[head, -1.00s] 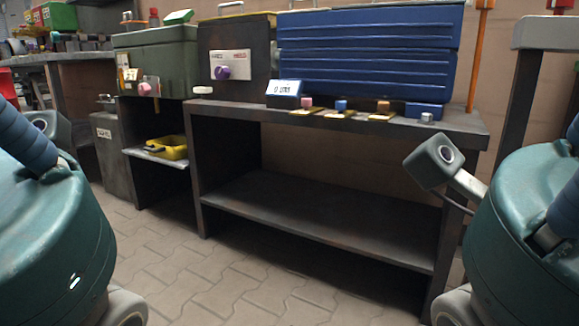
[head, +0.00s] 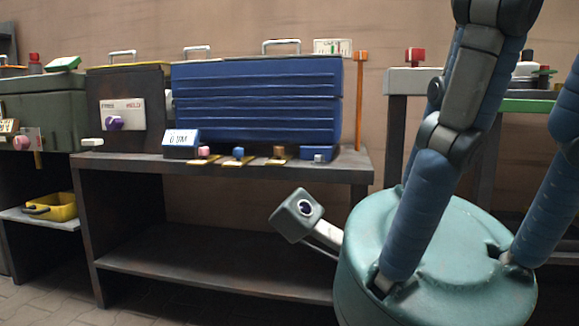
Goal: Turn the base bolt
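No part is clearly recognisable as the base bolt. A small blue block (head: 319,153) with a grey, bolt-like piece on top sits at the right end of the dark bench (head: 225,171). I cannot tell whether that piece is the base bolt. Part of my arm (head: 440,150) rises at the right and leaves the top of the picture. Neither gripper shows.
A large blue ribbed case (head: 255,100) stands on the bench. In front are a display (head: 181,143) and pink, blue and brown knobs. A purple knob (head: 114,123) sits on a dark box. A yellow bin (head: 52,207) is at left. The lower shelf (head: 200,270) is empty.

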